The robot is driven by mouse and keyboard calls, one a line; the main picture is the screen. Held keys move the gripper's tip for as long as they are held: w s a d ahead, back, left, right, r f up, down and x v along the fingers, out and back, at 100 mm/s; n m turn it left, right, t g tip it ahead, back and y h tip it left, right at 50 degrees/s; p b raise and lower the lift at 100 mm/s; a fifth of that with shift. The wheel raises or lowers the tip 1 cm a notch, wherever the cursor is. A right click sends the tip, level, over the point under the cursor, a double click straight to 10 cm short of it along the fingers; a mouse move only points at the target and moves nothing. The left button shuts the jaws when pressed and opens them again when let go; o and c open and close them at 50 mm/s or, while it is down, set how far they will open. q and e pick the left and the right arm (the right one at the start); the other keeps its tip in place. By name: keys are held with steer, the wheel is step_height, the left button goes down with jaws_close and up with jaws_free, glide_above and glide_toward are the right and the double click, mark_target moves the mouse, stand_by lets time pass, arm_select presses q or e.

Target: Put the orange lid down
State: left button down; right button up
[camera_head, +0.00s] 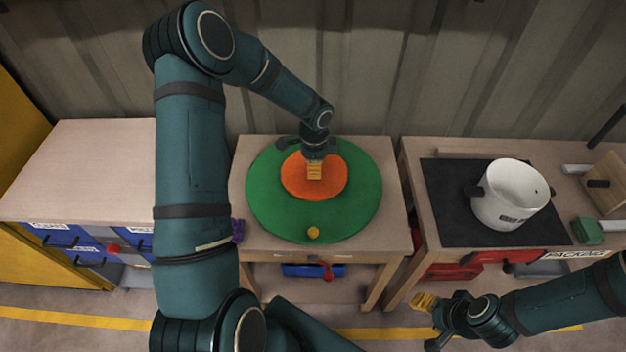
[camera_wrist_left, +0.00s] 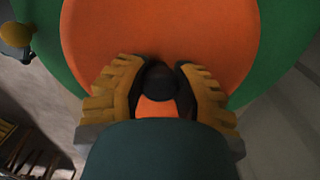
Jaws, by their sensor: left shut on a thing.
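The orange lid (camera_head: 327,187) is a flat round disc over the green round disc (camera_head: 272,215) on the middle table. My left gripper (camera_head: 314,172) reaches down over its middle. In the left wrist view the lid (camera_wrist_left: 160,28) fills the upper middle, and the yellow ribbed fingers (camera_wrist_left: 160,88) are shut on its black knob (camera_wrist_left: 160,80). Whether the lid touches the green disc or hangs just above it I cannot tell. My right gripper (camera_head: 432,318) is low at the right, in front of the tables and away from the lid; its opening is unclear.
A yellow knob (camera_head: 313,233) sits at the green disc's front edge. On the right table a white pot (camera_head: 511,200) stands on a black mat (camera_head: 447,205), with a green block (camera_head: 587,231) beside it. A bench with blue drawers (camera_head: 58,236) stands left. A corrugated wall is behind.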

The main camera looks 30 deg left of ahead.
arm_select(q)
steer(key=shift+f+b, duration=0.5)
steer(key=shift+f, duration=1.85)
steer(key=shift+f, duration=0.15)
steer(key=c, duration=0.8)
jaws_free()
